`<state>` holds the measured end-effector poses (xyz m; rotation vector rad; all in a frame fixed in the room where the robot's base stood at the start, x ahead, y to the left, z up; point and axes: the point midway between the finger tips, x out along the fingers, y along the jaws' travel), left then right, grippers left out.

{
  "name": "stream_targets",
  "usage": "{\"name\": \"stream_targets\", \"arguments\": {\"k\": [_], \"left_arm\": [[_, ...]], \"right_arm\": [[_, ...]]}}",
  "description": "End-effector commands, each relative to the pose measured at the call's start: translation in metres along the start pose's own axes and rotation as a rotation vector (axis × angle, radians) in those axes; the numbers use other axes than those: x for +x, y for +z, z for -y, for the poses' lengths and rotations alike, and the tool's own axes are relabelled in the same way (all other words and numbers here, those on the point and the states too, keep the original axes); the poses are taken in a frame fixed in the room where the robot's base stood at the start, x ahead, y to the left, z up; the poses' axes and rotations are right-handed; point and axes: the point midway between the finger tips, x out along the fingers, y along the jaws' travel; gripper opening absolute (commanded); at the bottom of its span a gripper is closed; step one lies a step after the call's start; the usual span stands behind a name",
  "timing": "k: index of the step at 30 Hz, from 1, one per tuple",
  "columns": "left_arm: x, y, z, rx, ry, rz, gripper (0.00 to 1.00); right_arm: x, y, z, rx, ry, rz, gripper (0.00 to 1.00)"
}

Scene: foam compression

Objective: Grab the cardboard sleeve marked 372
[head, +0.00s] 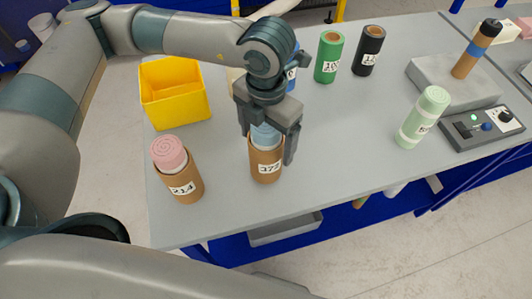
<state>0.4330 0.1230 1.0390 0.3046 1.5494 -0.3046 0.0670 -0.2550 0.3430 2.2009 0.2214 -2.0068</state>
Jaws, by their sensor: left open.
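The cardboard sleeve marked 372 (265,165) stands upright on the grey table, with a light blue foam roll (266,135) showing at its top. My left gripper (268,145) is directly above and around the top of this sleeve, pointing down. Its fingers are open, one on each side of the blue foam and the sleeve's upper part. I cannot tell whether a finger touches the sleeve. My right gripper is not in view.
A sleeve marked 214 (185,185) with pink foam stands to the left. A yellow bin (178,110) is behind it. Green (328,58) and black (368,52) sleeves stand at the back. A pale green roll (420,120) and a control box (485,127) are at right.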

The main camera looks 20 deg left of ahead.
Motion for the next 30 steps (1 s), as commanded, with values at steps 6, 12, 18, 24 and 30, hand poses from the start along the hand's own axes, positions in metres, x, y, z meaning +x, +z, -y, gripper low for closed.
{"name": "stream_targets", "arguments": {"k": [6, 12, 18, 24, 30], "left_arm": [[0.022, 0.0, -0.002, -0.001, 0.0, -0.003, 0.83], [0.028, 0.0, -0.002, 0.0, 0.0, 0.0, 0.83], [0.028, 0.0, -0.002, 0.0, 0.0, 0.0, 0.83], [0.028, 0.0, -0.002, 0.0, 0.0, 0.0, 0.71], [0.028, 0.0, -0.002, 0.0, 0.0, 0.0, 0.25]], "right_arm": [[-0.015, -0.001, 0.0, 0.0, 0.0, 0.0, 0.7], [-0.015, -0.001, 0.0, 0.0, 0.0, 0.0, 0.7], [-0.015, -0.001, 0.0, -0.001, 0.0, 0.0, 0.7], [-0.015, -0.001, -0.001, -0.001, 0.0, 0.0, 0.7], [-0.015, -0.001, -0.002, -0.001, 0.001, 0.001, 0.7]]}}
